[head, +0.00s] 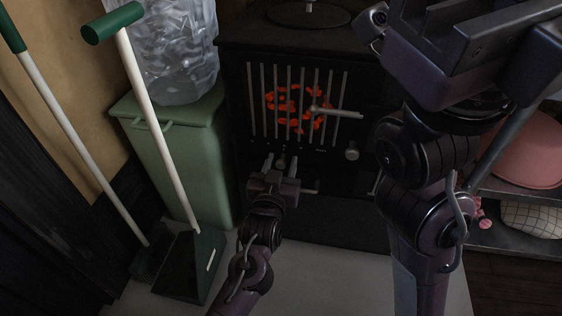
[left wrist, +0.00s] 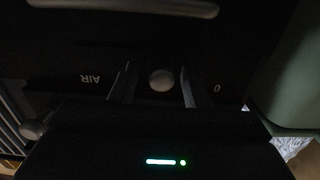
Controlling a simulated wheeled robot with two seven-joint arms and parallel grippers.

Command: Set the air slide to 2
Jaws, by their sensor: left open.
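The black stove (head: 240,120) stands ahead in the head view, with its air slide low on its front. In the left wrist view the slide's round pale knob (left wrist: 162,79) sits between the two fingers of my left gripper (left wrist: 155,86), with a gap on each side. The upside-down label AIR (left wrist: 90,78) is left of it and a 0 (left wrist: 217,88) right of it. In the head view my left gripper (head: 281,164) is open at the stove's lower front. The big hand of my right arm (head: 450,60) is at upper right; its fingertips do not show.
Red coals glow behind the stove's bars, and a handle (head: 340,112) sticks out in front. A green bin (head: 185,160) with a clear bag stands left. A dustpan (head: 190,265) and long white handles are nearby. A shelf with a pink basin (head: 525,150) is right.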

